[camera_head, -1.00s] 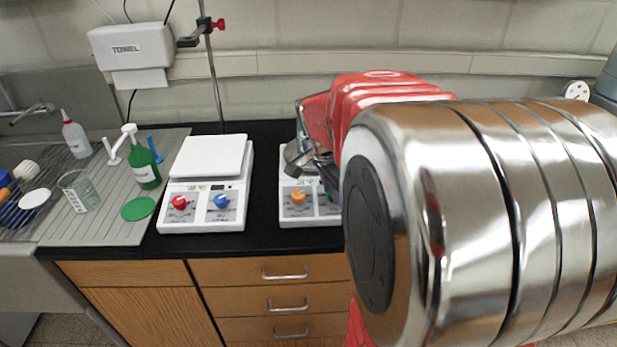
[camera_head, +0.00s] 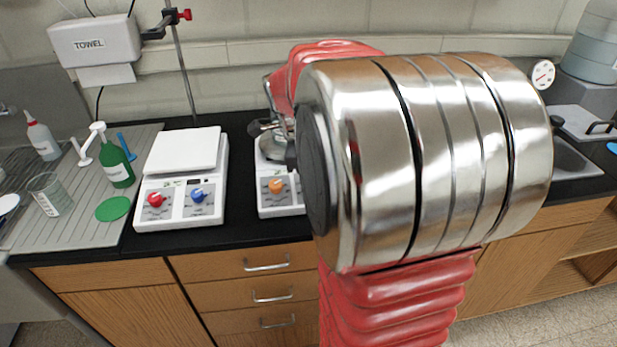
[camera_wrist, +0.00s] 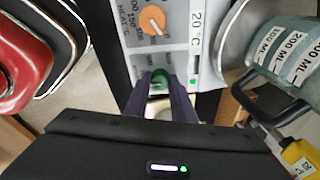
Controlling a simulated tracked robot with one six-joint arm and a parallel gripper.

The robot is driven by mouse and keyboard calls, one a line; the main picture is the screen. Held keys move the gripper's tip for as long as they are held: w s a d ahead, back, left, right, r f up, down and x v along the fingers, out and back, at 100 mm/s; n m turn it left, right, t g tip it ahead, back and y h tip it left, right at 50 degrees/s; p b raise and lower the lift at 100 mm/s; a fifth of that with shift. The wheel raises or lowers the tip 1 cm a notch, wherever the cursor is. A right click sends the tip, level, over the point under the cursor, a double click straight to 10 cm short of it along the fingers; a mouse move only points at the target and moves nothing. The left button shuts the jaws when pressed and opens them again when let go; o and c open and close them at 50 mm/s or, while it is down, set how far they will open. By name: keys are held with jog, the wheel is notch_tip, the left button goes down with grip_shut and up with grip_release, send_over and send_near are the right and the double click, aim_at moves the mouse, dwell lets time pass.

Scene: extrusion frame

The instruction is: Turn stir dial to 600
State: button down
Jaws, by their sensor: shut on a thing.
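A white hotplate stirrer (camera_head: 266,205) stands on the black counter, partly hidden behind my arm. Its orange dial (camera_head: 276,186) shows in the head view and also in the wrist view (camera_wrist: 152,20), beside markings that read HEAT. Below the orange dial in the wrist view is a green dial (camera_wrist: 160,76). My gripper (camera_wrist: 159,88) is shut on the green dial, one dark finger on each side. The fingers cover most of the scale, so I cannot read its setting. The green dial is hidden by my arm in the head view.
A second white device (camera_head: 182,175) with red and blue dials stands to the left. A metal stand rod (camera_head: 184,75) rises behind it. In the wrist view, a graduated glass vessel (camera_wrist: 285,55) and a yellow-labelled item (camera_wrist: 300,155) are close on the right.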

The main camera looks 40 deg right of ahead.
jog(key=shift+w+r, duration=0.1)
jog(key=shift+w, duration=0.05)
jog(key=c, duration=1.5)
grip_release()
jog(key=v, duration=1.3)
jog(key=shift+a+r, duration=0.1)
jog(key=shift+r, duration=0.2)
